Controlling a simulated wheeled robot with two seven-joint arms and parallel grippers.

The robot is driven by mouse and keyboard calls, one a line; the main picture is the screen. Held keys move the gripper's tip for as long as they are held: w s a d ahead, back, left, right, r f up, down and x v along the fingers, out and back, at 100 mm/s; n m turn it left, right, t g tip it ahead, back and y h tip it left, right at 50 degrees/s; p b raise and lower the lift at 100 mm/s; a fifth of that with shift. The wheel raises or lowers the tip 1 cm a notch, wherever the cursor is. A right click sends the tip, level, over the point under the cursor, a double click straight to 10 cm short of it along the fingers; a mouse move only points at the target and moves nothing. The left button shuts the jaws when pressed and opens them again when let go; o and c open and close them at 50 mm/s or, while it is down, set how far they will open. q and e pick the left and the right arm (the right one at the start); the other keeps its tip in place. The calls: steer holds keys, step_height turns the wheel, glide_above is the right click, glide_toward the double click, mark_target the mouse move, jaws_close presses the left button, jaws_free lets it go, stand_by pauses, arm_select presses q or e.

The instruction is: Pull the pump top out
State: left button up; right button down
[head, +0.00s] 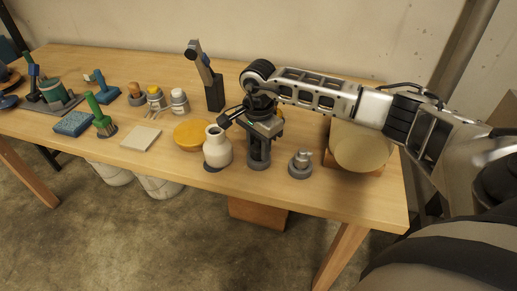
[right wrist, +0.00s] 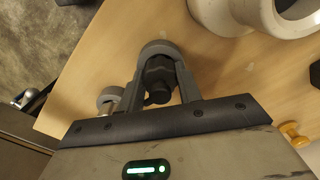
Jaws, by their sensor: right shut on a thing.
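My right gripper (head: 259,150) points down at the front middle of the table, just right of the cream jug. It is shut on a dark piece, which I take to be the pump top. In the right wrist view, the dark knobbed pump top (right wrist: 158,76) sits between the two grey fingers, with a grey rounded rim (right wrist: 160,48) beyond it. The fingers hide much of it, and I cannot tell whether it is still seated in something below. My left gripper is not in view.
The cream jug (head: 217,151) stands close on the left, a small metal piece on a grey base (head: 300,164) on the right. A yellow disc (head: 190,134), a pale square (head: 141,138), brushes and several capped jars lie further left. A large round block (head: 360,148) stands right.

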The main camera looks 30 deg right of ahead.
steer(key=shift+r, duration=0.2)
steer(key=shift+r+p, duration=0.35)
steer(key=shift+r, duration=0.05)
stand_by(0.3)
steer(key=shift+r, duration=0.1)
steer(key=shift+r+p, duration=2.35)
steer(key=shift+r, duration=1.4)
